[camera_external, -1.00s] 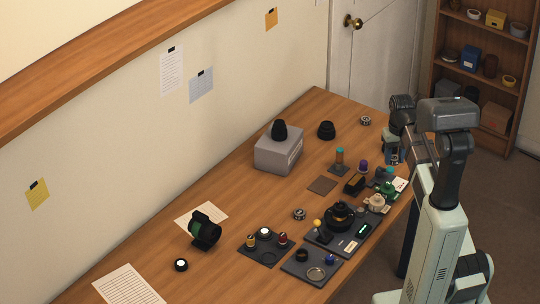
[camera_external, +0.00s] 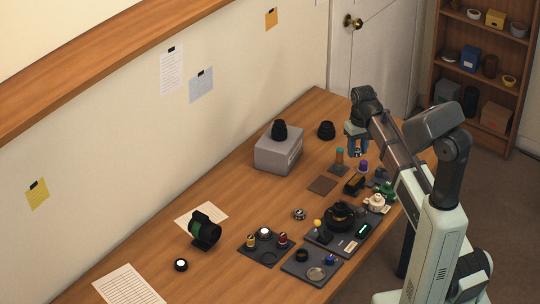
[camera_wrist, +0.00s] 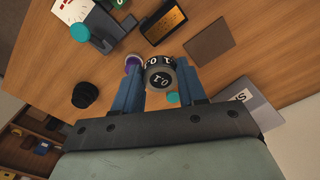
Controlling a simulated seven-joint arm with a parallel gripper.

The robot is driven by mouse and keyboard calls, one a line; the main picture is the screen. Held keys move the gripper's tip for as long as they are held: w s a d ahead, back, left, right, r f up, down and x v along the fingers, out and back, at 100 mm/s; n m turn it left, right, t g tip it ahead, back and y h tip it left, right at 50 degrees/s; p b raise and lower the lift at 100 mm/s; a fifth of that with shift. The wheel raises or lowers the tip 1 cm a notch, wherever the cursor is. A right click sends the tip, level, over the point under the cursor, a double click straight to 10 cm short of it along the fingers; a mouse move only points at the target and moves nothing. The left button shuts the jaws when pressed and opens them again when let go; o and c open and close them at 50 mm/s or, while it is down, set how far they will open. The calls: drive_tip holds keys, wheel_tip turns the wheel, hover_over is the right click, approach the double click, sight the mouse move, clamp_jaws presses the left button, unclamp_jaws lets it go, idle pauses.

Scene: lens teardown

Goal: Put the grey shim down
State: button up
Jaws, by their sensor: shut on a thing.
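My gripper (camera_external: 357,152) points down above the far part of the wooden table. In the wrist view my gripper (camera_wrist: 162,88) is shut on the grey shim (camera_wrist: 160,76), a short dark grey ring with white "10" marks held between the blue fingers. The shim appears above the table, and its height is hard to judge. In the external view the shim is too small and covered to make out clearly. A similar small ring (camera_external: 300,214) lies mid-table.
Near my gripper stand a teal-topped cylinder (camera_external: 339,154), a purple-topped piece (camera_external: 362,166) and a black box (camera_external: 354,185). A brown square mat (camera_external: 322,185) lies bare. A grey block (camera_external: 278,155) carries a black part; another black part (camera_external: 326,131) stands behind it.

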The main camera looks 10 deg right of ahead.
drive_tip(key=w+a+n, duration=0.3)
drive_tip(key=a+n, duration=0.1)
drive_tip(key=a, duration=1.8)
drive_tip(key=n+y, duration=0.1)
drive_tip(key=n, duration=1)
hover_over(124, 262)
wheel_tip(124, 262, down, 2)
drive_tip(key=shift+d+f, duration=0.15)
drive_tip(key=shift+f, duration=4.65)
drive_tip(key=shift+f, duration=0.6)
drive_tip(key=o, duration=1)
drive_tip(key=shift+o, duration=0.2)
drive_tip(key=shift+r, duration=0.1)
